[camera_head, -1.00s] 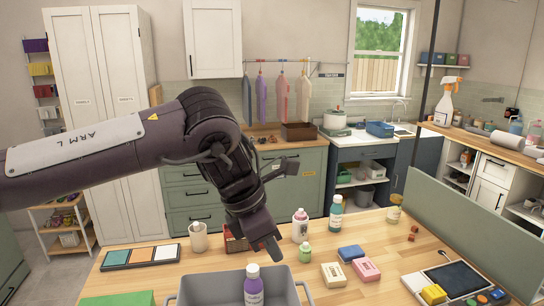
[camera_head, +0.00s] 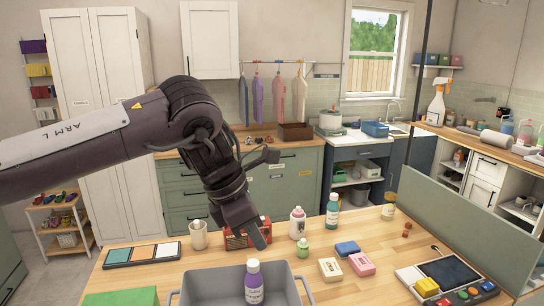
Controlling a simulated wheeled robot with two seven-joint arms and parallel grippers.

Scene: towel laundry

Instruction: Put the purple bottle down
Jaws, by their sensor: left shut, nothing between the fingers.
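My left gripper (camera_head: 258,240) points down just above and behind the bottle's cap. It is shut, with nothing held, and appears apart from the bottle. My right gripper is not in view.
Soap-like blocks (camera_head: 330,269) and a control panel (camera_head: 447,284) lie to the right.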

